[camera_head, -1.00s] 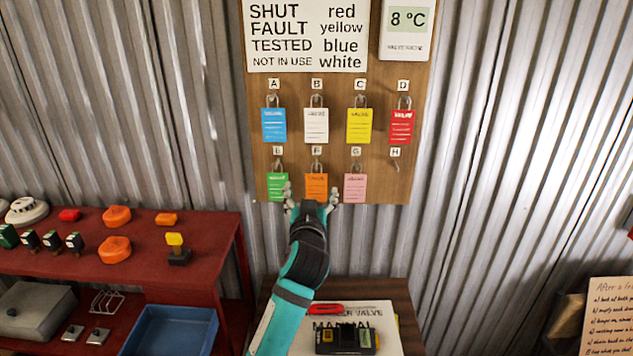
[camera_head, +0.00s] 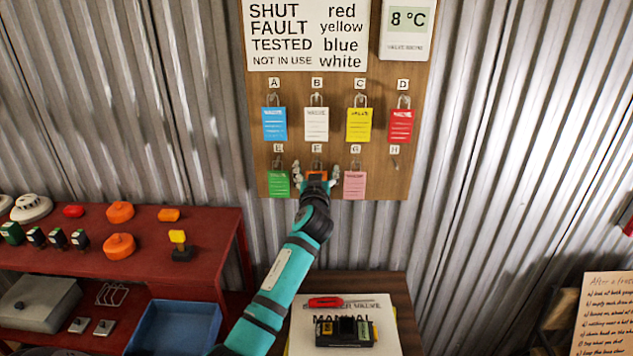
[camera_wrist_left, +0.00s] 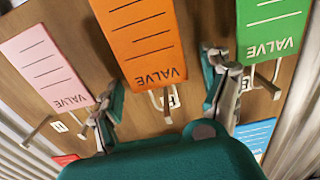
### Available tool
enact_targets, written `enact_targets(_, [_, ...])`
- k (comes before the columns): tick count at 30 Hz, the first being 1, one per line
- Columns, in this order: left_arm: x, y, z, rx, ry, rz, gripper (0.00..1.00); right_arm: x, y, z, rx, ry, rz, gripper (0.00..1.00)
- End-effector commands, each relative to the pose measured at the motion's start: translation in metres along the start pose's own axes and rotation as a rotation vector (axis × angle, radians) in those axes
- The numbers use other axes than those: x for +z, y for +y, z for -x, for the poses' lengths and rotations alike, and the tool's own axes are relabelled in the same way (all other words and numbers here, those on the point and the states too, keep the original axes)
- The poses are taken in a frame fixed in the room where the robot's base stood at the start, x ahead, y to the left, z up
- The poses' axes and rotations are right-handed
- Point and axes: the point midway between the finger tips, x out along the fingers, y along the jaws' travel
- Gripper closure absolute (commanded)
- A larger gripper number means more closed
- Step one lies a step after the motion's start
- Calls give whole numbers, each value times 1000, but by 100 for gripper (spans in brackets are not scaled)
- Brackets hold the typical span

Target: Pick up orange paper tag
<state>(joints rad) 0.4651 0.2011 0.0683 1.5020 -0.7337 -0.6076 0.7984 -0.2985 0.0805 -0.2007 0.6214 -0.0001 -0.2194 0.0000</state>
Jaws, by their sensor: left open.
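The orange paper tag (camera_head: 317,175) hangs under label F on the wooden board, mostly hidden behind my left gripper in the head view. In the left wrist view the orange tag (camera_wrist_left: 142,45) hangs from a metal hook, with "VALVE" printed on it. My left gripper (camera_head: 318,174) is open, with one finger on each side of the orange tag's place. In the wrist view the gripper (camera_wrist_left: 165,95) has its fingers spread around the tag's hook end. I cannot tell whether either finger touches the tag. My right gripper is not in view.
The green tag (camera_head: 279,184) and pink tag (camera_head: 354,185) hang close on either side. Blue (camera_head: 274,125), white (camera_head: 316,125), yellow (camera_head: 358,125) and red (camera_head: 401,126) tags hang above. A red shelf (camera_head: 215,225) stands left; a small table (camera_head: 395,290) with a manual is below.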

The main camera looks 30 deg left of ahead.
Motion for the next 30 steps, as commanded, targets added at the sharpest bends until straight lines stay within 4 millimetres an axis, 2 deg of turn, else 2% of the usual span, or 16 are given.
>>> enact_targets(5, [0, 0, 0, 0, 1, 0, 21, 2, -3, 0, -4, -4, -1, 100])
enact_targets(12, [0, 0, 0, 0, 0, 0, 52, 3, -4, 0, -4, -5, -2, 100])
enact_targets(15, [0, 0, 0, 0, 0, -1, 61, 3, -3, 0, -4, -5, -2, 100])
enact_targets(26, [-1, 0, 0, 0, 1, 0, 62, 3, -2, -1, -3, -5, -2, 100])
enact_targets(30, [-8, 0, 0, -1, 3, 1, 62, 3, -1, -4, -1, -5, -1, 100])
